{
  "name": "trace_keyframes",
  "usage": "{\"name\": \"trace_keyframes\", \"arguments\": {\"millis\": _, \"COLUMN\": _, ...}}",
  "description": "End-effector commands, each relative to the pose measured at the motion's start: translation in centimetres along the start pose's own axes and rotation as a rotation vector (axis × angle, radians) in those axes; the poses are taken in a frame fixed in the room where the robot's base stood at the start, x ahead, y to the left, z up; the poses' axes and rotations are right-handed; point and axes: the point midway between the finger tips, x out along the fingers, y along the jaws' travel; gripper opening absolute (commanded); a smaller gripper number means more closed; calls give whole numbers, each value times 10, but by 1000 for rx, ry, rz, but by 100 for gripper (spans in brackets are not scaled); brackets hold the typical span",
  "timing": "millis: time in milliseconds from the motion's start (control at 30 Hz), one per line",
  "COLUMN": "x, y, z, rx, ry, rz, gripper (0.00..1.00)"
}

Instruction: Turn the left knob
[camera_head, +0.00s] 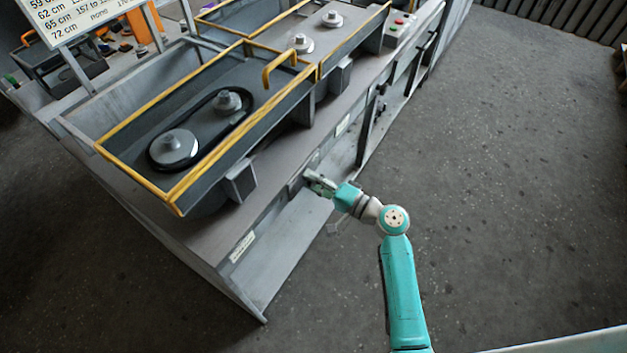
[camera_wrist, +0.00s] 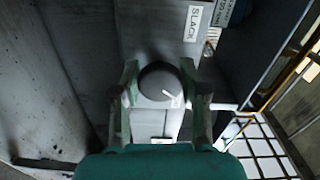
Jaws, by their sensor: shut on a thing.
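A round grey knob (camera_wrist: 160,84) with a white pointer line sits on the grey front panel in the wrist view. The line points toward the lower right. My gripper (camera_wrist: 161,92) has one finger on each side of the knob and is shut on it. In the head view my gripper (camera_head: 314,180) is at the front panel of the machine, and the knob there is hidden behind it. A white label reading "SLACK" (camera_wrist: 192,24) is above and to the right of the knob.
The machine's top tray (camera_head: 185,190) has yellow rails and holds a belt around two pulleys. A grey bracket (camera_head: 241,182) sticks out near its front. A second label (camera_head: 243,246) is lower on the panel. The floor on the right (camera_head: 520,180) is clear.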

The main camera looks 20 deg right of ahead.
Motion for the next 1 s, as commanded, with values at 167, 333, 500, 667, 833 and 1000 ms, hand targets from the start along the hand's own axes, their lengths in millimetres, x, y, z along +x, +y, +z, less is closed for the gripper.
{"name": "trace_keyframes", "arguments": {"millis": 167, "x": 0, "y": 1, "z": 1, "rx": -93, "ry": -1, "rz": 1, "gripper": 9}}
{"name": "trace_keyframes", "arguments": {"millis": 333, "x": 0, "y": 2, "z": 1, "rx": -148, "ry": -2, "rz": 1, "gripper": 9}}
{"name": "trace_keyframes", "arguments": {"millis": 500, "x": 0, "y": 2, "z": 1, "rx": -173, "ry": -2, "rz": 1, "gripper": 9}}
{"name": "trace_keyframes", "arguments": {"millis": 667, "x": 0, "y": 2, "z": 1, "rx": -178, "ry": -2, "rz": 1, "gripper": 9}}
{"name": "trace_keyframes", "arguments": {"millis": 833, "x": 0, "y": 2, "z": 1, "rx": -177, "ry": -2, "rz": 2, "gripper": 9}}
{"name": "trace_keyframes", "arguments": {"millis": 1000, "x": 0, "y": 2, "z": 1, "rx": -177, "ry": -2, "rz": 2, "gripper": 66}}
